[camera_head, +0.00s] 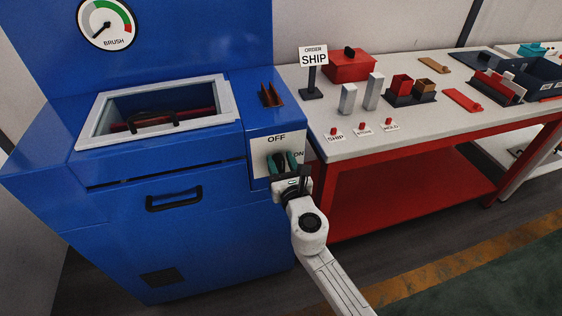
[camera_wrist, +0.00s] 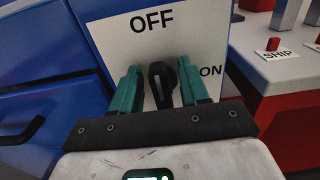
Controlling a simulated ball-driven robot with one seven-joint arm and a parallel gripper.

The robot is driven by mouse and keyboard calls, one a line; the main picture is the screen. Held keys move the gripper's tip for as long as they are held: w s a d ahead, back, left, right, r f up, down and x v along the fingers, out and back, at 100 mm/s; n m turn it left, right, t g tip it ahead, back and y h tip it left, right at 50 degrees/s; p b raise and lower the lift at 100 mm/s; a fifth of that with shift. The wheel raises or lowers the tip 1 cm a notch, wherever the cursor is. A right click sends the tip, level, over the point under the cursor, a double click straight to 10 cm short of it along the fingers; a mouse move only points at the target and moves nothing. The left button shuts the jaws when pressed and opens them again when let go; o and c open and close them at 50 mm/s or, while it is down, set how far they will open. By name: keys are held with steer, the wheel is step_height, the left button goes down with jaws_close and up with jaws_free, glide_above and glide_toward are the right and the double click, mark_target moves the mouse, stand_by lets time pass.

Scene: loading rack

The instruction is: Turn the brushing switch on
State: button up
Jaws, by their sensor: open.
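The brushing switch is a black rotary knob (camera_wrist: 162,82) on a white plate (camera_wrist: 120,40) marked OFF at the top and ON at the right. The knob points up, toward OFF. In the head view the plate (camera_head: 263,165) is on the front of the blue machine, and my gripper mostly hides the knob. My gripper (camera_wrist: 160,85) has green fingers, one on each side of the knob. It is open; gaps show between fingers and knob in the wrist view. In the head view my gripper (camera_head: 284,162) is in front of the plate.
The blue machine (camera_head: 215,235) has a BRUSH gauge (camera_head: 106,23), an open white-framed bin (camera_head: 100,120) and a black handle (camera_head: 174,198). To the right is a red-framed table (camera_head: 420,130) with blocks, trays and a SHIP sign (camera_head: 313,56). Floor is free in front.

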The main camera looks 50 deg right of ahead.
jaws_close()
stand_by(0.5)
steer(key=shift+m, duration=0.4)
steer(key=m+b, duration=0.1)
steer(key=m, duration=0.1)
steer(key=m+b, duration=0.1)
steer(key=shift+s+d+f+m, duration=0.15)
steer(key=shift+s+d+m, duration=0.05)
steer(key=shift+d+m, duration=0.2)
steer(key=m+b, duration=0.2)
steer(key=m, duration=0.2)
steer(key=f+m+b, duration=0.1)
steer(key=m+b, duration=0.1)
steer(key=m, duration=0.2)
steer(key=s+d+f+m+b, duration=0.1)
steer(key=m+b, duration=0.2)
steer(key=m, duration=0.2)
steer(key=shift+d, duration=0.1)
steer(key=shift+f+m, duration=0.1)
steer(key=shift+m, duration=0.2)
